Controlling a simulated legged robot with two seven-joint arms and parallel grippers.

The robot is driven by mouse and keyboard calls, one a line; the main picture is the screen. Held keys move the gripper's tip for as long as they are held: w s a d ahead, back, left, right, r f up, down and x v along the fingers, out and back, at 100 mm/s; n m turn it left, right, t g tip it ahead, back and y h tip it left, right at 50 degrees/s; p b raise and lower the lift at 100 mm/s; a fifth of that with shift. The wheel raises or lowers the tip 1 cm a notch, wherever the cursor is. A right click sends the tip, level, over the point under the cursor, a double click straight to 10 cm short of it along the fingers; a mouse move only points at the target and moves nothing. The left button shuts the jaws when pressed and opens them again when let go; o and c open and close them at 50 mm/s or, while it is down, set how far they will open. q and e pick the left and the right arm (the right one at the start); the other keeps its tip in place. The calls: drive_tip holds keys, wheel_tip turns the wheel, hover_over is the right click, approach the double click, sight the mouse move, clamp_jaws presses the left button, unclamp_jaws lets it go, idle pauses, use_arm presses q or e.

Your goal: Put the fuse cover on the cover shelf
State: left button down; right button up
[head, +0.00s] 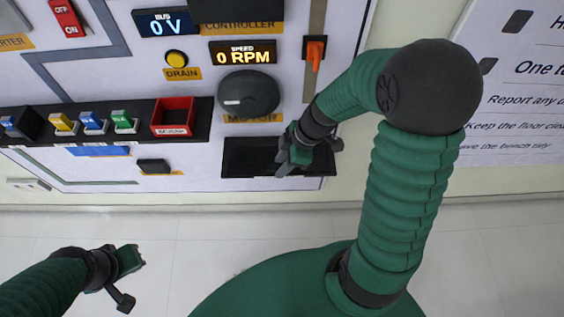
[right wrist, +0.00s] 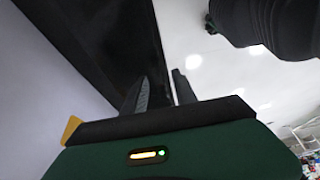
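A small dark block (head: 153,166) above an orange label on the panel may be the fuse cover; I cannot tell for sure. A black shelf-like tray (head: 236,172) is low on the panel, below the dark motor, and may be the cover shelf. My right gripper (head: 287,160) is at the right part of this tray and hides some of it. In the right wrist view its two fingers (right wrist: 160,92) stand apart with nothing visible between them. My left gripper (head: 136,262) is over the floor at lower left, away from the panel; its fingers are unclear.
A black rack (head: 190,138) with colored fuses and a red bin (head: 173,116) runs along the panel's left. The dark motor (head: 248,93) sits above the tray. An orange-handled switch (head: 315,50) is near my right arm. The floor in front is clear.

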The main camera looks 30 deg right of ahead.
drive_tip(key=shift+d+r, duration=0.1)
drive_tip(key=shift+r, duration=0.2)
drive_tip(key=p+v, duration=0.3)
drive_tip(key=v, duration=0.8)
drive_tip(key=s+a+f+m+h, duration=0.2)
drive_tip(key=a+f+m+h, duration=0.2)
drive_tip(key=a+m, duration=0.4)
drive_tip(key=f+m, duration=0.1)
drive_tip(key=m, duration=0.2)
drive_tip(key=shift+s+f+m, duration=0.3)
drive_tip(key=shift+f, duration=0.05)
drive_tip(key=shift+a, duration=0.1)
